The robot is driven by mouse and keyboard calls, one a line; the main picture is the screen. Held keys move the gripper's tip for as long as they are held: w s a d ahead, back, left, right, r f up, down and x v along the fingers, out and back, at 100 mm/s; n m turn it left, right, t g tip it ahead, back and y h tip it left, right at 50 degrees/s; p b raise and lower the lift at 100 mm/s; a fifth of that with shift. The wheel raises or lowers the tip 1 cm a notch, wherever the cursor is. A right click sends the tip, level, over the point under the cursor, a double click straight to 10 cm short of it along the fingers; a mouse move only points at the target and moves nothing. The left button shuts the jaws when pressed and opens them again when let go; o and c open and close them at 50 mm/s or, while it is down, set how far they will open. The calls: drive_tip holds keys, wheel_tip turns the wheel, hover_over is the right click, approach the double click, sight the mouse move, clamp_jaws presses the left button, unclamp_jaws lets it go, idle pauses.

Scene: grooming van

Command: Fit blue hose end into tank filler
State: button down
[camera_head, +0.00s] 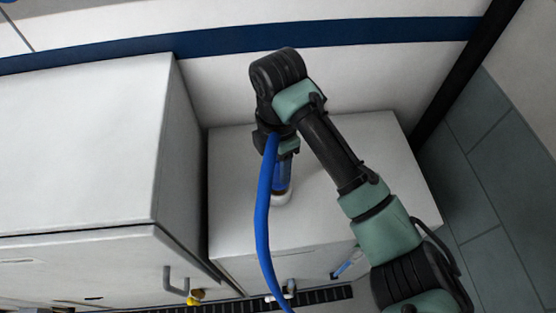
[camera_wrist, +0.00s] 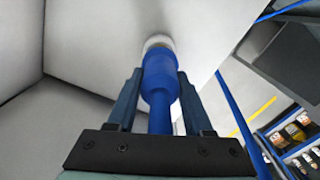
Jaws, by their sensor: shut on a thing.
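My gripper (camera_head: 284,160) is shut on the blue hose end (camera_wrist: 160,80) and points down over the white tank top. In the wrist view the thick blue end sits between the two fingers (camera_wrist: 161,76). The tank filler (camera_head: 281,199) is a short white round neck on the tank top; it also shows in the wrist view (camera_wrist: 158,41). The hose end lines up with the filler and meets its rim in both views. How far it is inside, I cannot tell. The blue hose (camera_head: 263,215) loops from the gripper down past the tank's front edge.
A taller white cabinet (camera_head: 80,140) with a grey handle stands close on the left. The white tank (camera_head: 370,150) has free top surface on the right. Fittings (camera_head: 290,287) sit on its front, low down. A shelf with bottles (camera_wrist: 292,130) shows right in the wrist view.

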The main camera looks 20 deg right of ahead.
drive_tip(key=shift+f, duration=0.1)
idle(0.3)
drive_tip(key=shift+f+b, duration=0.45)
drive_tip(key=shift+f, duration=0.1)
drive_tip(key=shift+f, duration=0.1)
drive_tip(key=shift+f, duration=0.35)
drive_tip(key=shift+f+b, duration=0.55)
drive_tip(key=shift+f, duration=0.05)
idle(0.8)
drive_tip(key=shift+c, duration=1.1)
unclamp_jaws()
wheel_tip(320, 180, up, 13)
drive_tip(key=shift+p, duration=0.35)
